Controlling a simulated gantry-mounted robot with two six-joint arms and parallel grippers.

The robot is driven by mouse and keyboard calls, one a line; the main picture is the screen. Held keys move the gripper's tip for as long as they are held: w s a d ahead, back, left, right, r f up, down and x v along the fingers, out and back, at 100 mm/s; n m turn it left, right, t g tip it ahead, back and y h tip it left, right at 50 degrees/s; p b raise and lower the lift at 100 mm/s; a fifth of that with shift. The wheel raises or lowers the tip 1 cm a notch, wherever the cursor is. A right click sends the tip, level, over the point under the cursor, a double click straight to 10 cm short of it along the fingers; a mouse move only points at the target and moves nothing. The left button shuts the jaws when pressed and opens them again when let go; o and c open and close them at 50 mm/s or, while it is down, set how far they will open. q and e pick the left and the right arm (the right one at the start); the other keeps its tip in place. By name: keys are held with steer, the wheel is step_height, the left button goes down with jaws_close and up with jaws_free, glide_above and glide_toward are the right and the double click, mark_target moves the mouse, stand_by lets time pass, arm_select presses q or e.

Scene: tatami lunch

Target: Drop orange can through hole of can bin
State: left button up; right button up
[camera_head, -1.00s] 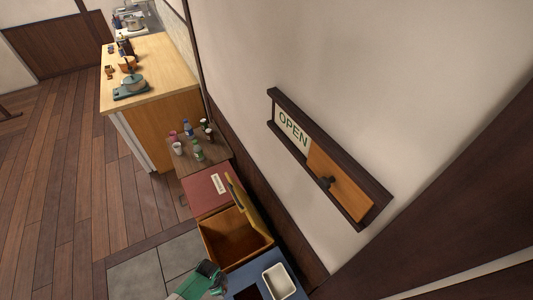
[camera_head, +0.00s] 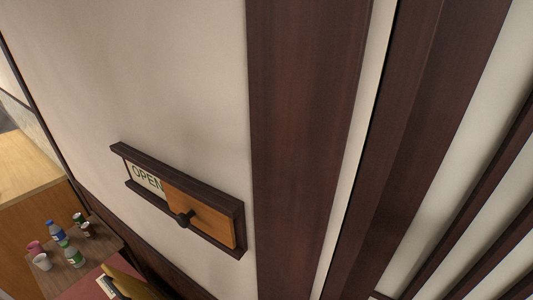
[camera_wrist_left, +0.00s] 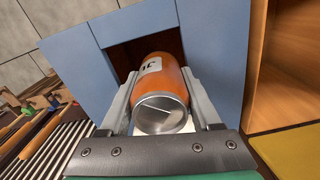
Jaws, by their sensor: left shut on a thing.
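In the left wrist view my left gripper (camera_wrist_left: 163,88) is shut on the orange can (camera_wrist_left: 164,70), with one finger on each side. The can has a pale label, and its silver end faces the camera. Its far end points at the dark square hole (camera_wrist_left: 119,55) in the blue can bin (camera_wrist_left: 217,55) and overlaps that hole in the picture. I cannot tell whether the can's far end is inside the hole. The bin and both grippers are outside the head view.
In the left wrist view an open wooden bin (camera_wrist_left: 285,75) stands right of the blue bin. A slatted grey surface (camera_wrist_left: 62,145) lies at lower left. The head view shows a wall with an OPEN sign (camera_head: 148,179) and a low table (camera_head: 95,250) with bottles and cups.

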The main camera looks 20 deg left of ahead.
arm_select(q)
step_height(320, 180, down, 4)
steer(key=b, duration=0.3)
steer(key=shift+f, duration=0.1)
steer(key=o, duration=1.4)
steer(key=shift+d, duration=0.2)
step_height(320, 180, up, 12)
steer(key=p, duration=1.2)
steer(key=shift+s, duration=0.1)
steer(key=shift+f, duration=0.1)
